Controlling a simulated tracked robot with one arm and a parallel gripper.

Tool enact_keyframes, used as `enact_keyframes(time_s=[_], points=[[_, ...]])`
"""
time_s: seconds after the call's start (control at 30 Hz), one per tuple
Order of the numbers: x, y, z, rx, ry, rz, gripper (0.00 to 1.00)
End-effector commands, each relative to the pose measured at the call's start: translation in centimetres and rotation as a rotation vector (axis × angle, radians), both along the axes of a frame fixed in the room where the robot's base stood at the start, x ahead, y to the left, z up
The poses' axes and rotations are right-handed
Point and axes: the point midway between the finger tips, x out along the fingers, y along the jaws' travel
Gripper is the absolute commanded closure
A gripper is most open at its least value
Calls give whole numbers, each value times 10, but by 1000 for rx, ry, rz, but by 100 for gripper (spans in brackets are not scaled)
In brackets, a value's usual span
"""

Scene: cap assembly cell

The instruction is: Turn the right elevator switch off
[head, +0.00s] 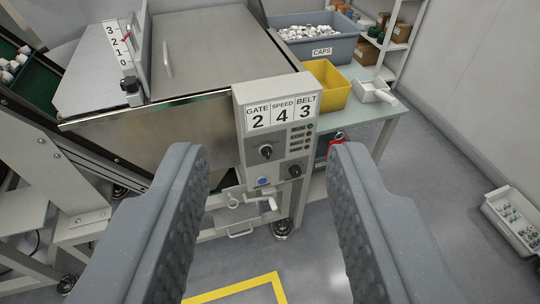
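A grey control panel (276,130) stands ahead, with a sign reading GATE 2, SPEED 4, BELT 3. It carries a black knob (265,152), a second black knob (295,171), a blue button (263,181) and a column of small lamps (309,134). No label naming an elevator switch is readable. A red part on a dark box (337,142) shows right of the panel, partly hidden by my right finger; I cannot tell what it is. My gripper (269,150) is open and empty, its fingers either side of the panel in the picture and nearer the camera.
A metal hopper (205,50) with a 0–3 scale (118,45) is behind and left. A grey CAPS bin (318,47), yellow bin (327,88) and scoop (374,90) sit on a green table. A white tray (512,222) is at far right.

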Motion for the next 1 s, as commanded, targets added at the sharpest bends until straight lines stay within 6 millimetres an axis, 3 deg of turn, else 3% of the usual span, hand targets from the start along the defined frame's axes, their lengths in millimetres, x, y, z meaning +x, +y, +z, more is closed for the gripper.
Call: enact_keyframes(time_s=[0.07, 0.1, 0.27, 0.47, 0.7, 0.87, 1.0], points=[[0, 0, 0, 0, 0, 0, 64], [0, 0, 0, 0, 0, 0, 52], [18, -5, -3, -11, -4, -14, 51], [93, -27, -30, -71, -21, -61, 51], [188, -56, -91, -162, -58, -69, 51], [236, -68, -140, -208, -85, -39, 51], [267, -74, -193, -228, -100, 8, 51]])
